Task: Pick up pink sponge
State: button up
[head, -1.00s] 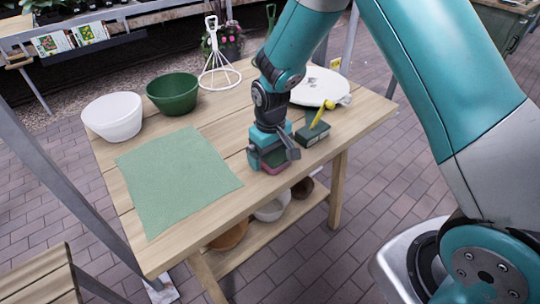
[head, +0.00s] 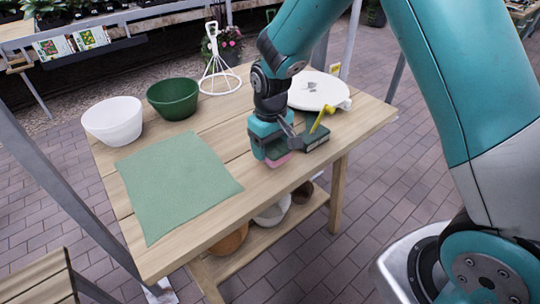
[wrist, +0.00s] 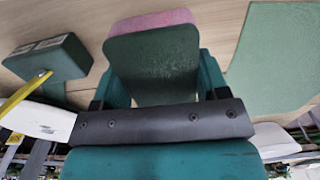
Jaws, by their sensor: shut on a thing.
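The pink sponge (head: 278,161) has a dark green layer on one face. It is between the jaws of my gripper (head: 272,150), near the front edge of the wooden table, and mostly hidden in the head view. In the wrist view, my gripper (wrist: 153,88) has a finger on each side of the sponge. The green face (wrist: 155,62) is toward the camera, and a strip of the pink sponge (wrist: 150,20) shows beyond it. The sponge seems slightly above the table, but the gap is hard to tell.
A dark green block (head: 316,138) with a yellow-handled item (head: 321,117) lies close on the right. A green cloth (head: 178,185) lies left. A white bowl (head: 112,122), green bowl (head: 173,97), white wire stand (head: 220,75) and round white board (head: 318,90) stand behind.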

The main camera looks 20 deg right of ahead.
aim_at(270, 144)
notch_tip(270, 144, up, 16)
jog(key=shift+f, duration=0.15)
jog(key=shift+o, duration=0.6)
